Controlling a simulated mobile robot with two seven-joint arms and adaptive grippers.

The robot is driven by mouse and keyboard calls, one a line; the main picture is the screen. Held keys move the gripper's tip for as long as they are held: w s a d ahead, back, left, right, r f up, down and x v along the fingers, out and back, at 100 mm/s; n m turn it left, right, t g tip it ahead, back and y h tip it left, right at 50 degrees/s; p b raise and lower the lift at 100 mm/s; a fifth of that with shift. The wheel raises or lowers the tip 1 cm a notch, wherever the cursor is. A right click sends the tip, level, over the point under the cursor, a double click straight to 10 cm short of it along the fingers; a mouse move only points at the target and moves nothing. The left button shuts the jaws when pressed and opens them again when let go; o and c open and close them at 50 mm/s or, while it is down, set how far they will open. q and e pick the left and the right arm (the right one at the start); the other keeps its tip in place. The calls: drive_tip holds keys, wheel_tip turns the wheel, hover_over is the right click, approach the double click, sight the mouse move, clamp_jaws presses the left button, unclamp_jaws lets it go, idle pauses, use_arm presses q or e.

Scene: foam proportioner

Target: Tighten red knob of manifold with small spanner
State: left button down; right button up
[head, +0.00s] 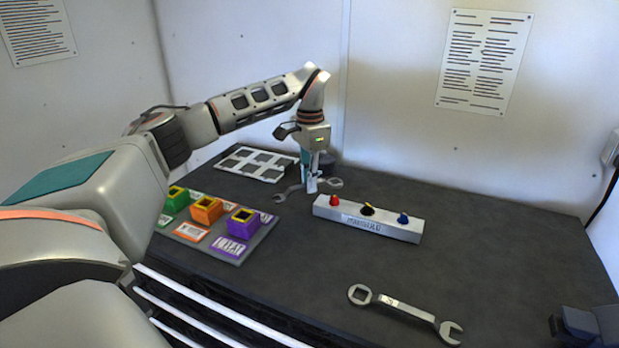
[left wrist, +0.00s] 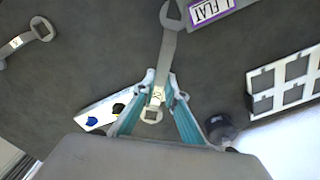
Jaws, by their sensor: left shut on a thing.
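My left gripper (head: 312,188) is shut on the middle of a grey spanner (head: 288,194), beside the left end of the manifold. In the left wrist view the spanner (left wrist: 168,45) runs lengthwise between the fingertips (left wrist: 161,84), with its open jaw away from the wrist and its ring end under the gripper. The manifold (head: 375,224) is a pale bar with a red knob (head: 334,200), a black-and-yellow knob (head: 367,209) and a blue knob (head: 403,218). The spanner looks apart from the red knob. In the left wrist view the red knob is hidden.
A second spanner (head: 405,308) lies at the front right. A board (head: 263,225) with green, orange and purple blocks lies at the left. A white frame (head: 257,164) and a dark round object (head: 326,165) are behind. A dark blue object (head: 580,325) is at lower right.

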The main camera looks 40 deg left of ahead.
use_arm(q)
drive_tip(key=shift+f, duration=3)
drive_tip(key=a+m, duration=0.1)
drive_tip(key=m, duration=0.1)
drive_tip(key=w+a+m, duration=0.1)
drive_tip(key=shift+w+m, duration=0.25)
drive_tip(key=shift+m, duration=0.15)
drive_tip(key=shift+s+d+n, duration=0.4)
drive_tip(key=shift+d+n, duration=0.05)
drive_tip(key=shift+n, duration=0.35)
drive_tip(key=shift+r, duration=3)
